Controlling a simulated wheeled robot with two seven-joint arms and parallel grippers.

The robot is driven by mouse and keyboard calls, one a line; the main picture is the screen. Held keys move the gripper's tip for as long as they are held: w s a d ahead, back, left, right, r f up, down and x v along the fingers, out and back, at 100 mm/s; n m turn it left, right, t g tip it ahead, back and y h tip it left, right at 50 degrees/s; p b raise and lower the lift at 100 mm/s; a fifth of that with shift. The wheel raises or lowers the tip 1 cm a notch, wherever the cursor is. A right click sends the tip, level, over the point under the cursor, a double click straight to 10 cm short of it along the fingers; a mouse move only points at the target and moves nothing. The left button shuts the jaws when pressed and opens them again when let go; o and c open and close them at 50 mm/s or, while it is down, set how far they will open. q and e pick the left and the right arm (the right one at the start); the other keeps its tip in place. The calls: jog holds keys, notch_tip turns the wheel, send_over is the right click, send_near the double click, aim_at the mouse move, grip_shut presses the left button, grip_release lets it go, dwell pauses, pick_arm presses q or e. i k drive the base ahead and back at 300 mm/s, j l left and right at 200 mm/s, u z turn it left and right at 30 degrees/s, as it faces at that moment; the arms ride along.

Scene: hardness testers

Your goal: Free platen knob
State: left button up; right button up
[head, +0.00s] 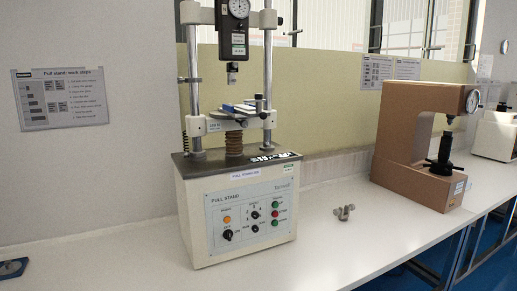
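The pull stand (237,225) is a cream box with a dark top plate and two steel columns. Its grey platen (228,119) sits between the columns above a brown bellows (233,144). Blue and white pieces (240,108) lie on the platen. White clamps (195,126) hold the columns at platen height. A grey winged knob (343,212) lies on the bench, apart from the stand and right of it. I cannot tell which part is the platen knob. Neither of my grippers is in view.
A dial gauge (237,8) and force head (233,42) hang above the platen. A brown hardness tester (407,140) stands right, a white machine (495,135) beyond it. A dark blue-grey object (12,268) lies far left.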

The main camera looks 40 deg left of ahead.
aim_at(244, 124)
jog(key=i+u, duration=0.15)
jog(key=u, duration=1.75)
jog(key=l+u, duration=1.2)
jog(key=k+l+u, duration=0.15)
jog(key=l+u, duration=0.25)
jog(key=k+l+u, duration=0.2)
jog(key=l, duration=0.35)
jog(key=k+l+u, duration=0.2)
jog(key=k+l, duration=0.15)
jog(key=l, duration=0.15)
jog(key=k+l+u, duration=0.25)
jog(key=l, duration=0.25)
jog(key=k+l, duration=0.9)
jog(key=l, duration=0.05)
